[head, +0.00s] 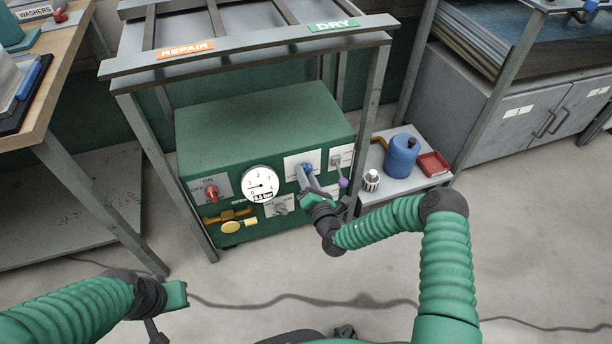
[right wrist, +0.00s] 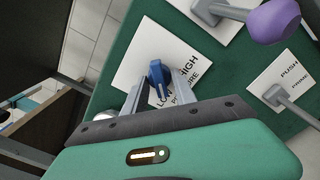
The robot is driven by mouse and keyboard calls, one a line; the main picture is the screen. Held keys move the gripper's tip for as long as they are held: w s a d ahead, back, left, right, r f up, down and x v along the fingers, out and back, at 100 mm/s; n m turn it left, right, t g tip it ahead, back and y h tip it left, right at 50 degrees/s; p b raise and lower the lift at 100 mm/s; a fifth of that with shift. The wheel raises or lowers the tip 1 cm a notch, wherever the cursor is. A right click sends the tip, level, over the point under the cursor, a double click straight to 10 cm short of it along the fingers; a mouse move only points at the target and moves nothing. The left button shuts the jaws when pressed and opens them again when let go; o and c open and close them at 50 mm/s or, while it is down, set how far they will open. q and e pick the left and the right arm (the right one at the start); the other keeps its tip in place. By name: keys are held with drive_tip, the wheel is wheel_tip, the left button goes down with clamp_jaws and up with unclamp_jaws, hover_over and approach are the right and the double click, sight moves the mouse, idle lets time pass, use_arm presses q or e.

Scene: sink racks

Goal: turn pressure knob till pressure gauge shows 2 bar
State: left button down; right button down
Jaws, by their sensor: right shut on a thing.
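The blue pressure knob (head: 307,168) sits on a white plate on the front of the green machine (head: 262,115). In the right wrist view the knob (right wrist: 159,78) stands between my fingers, on a plate lettered LOW, HIGH and PRESSURE. My right gripper (right wrist: 157,92) is shut on it; in the head view the right gripper (head: 305,178) reaches the panel from below. The round white pressure gauge (head: 261,183) is left of the knob, with a small readout beneath that seems to read 0.0 bar. My left gripper (head: 178,295) is at the lower left, away from the machine; its fingers are unclear.
A red switch (head: 212,192), a yellow valve handle (head: 231,227) and a purple-tipped lever (head: 343,182) are on the same panel. A rack frame (head: 250,48) stands over the machine. A low side table (head: 400,181) holds a blue canister (head: 402,156) and a red tray (head: 433,164).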

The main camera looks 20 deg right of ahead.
drive_tip(key=shift+s+f+m+p, duration=0.1)
drive_tip(key=shift+m+p, duration=2.35)
drive_tip(key=shift+m, duration=0.45)
drive_tip(key=shift+s+f+m+p, duration=0.1)
drive_tip(key=shift+m+p, duration=2.35)
drive_tip(key=shift+m, duration=0.45)
drive_tip(key=c, duration=1)
unclamp_jaws()
drive_tip(key=shift+w+r, duration=0.1)
drive_tip(key=shift+r, duration=0.05)
